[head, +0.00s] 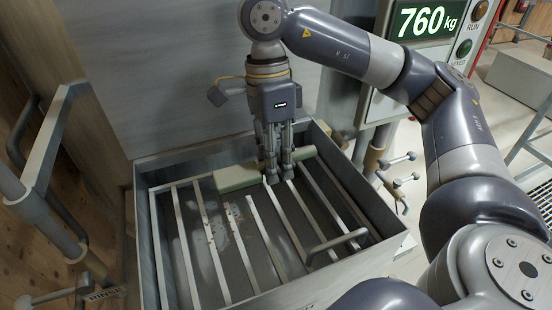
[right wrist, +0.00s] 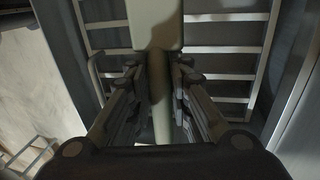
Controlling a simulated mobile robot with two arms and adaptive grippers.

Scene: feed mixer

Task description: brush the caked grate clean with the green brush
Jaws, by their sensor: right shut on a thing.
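The pale green brush (head: 236,177) lies across the upper part of the grate (head: 262,228), its block to the left of my right gripper. My right gripper (head: 279,176) points down and is shut on the brush's handle. In the right wrist view the handle (right wrist: 161,100) runs between the two fingers, with the brush block (right wrist: 154,22) beyond them. The grate has several pale bars inside a grey metal box. Brown and whitish caked patches (head: 210,232) show on its left-middle bars. Whether the bristles touch the bars is hidden. My left gripper is in neither view.
The box's raised walls (head: 345,180) surround the grate, and a bent metal handle (head: 337,241) stands at its lower right. A metal frame with handles (head: 45,150) stands on the left.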

